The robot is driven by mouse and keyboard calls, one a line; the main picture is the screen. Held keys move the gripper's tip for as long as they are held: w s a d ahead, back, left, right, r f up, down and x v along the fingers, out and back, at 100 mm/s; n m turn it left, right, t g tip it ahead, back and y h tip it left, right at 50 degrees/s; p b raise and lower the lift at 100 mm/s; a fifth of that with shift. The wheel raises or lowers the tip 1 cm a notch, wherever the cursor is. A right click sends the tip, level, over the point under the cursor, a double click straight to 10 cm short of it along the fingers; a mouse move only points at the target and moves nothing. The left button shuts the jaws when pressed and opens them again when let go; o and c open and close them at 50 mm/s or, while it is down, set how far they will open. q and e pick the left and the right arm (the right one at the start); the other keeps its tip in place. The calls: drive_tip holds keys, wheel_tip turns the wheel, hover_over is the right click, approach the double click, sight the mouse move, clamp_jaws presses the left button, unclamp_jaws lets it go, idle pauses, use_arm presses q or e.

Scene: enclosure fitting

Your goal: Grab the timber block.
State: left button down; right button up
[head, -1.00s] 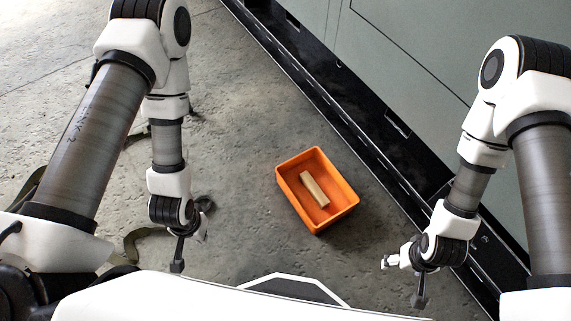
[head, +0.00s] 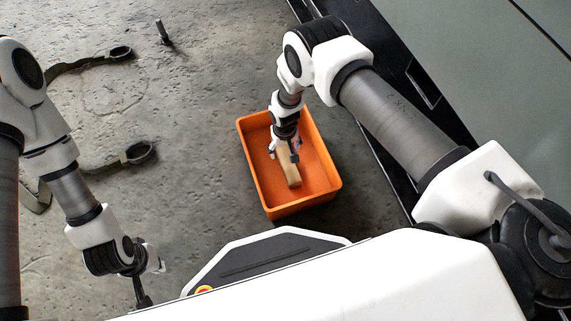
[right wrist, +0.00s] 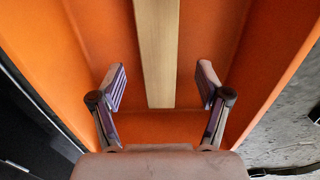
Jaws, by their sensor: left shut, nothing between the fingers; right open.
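The timber block (head: 290,169) is a pale, long wooden bar lying in the orange bin (head: 324,182). In the right wrist view the block (right wrist: 157,50) runs down the middle, between and beyond the two fingers. My right gripper (head: 283,154) is over the bin and partly hides the block's far end. Its fingers (right wrist: 161,86) are open, one on each side of the block's line, with a gap to it on both sides. My left gripper (head: 148,285) is shut and empty, low at the left, away from the bin.
The bin's orange walls (right wrist: 45,45) rise on both sides of my right gripper. A grey-green cabinet (head: 490,90) with a black base stands at the right. Dark straps (head: 90,62) with loops lie on the concrete floor at the left.

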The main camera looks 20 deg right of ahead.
sight(286, 157)
drive_tip(key=f+b, duration=0.1)
drive_tip(key=f, duration=0.1)
drive_tip(key=f+b, duration=0.2)
drive_tip(key=f, duration=0.1)
drive_tip(key=shift+s+d+f, duration=0.1)
drive_tip(key=shift+s+f, duration=0.1)
drive_tip(key=shift+f, duration=0.1)
drive_tip(key=shift+r, duration=0.15)
drive_tip(key=c, duration=1.4)
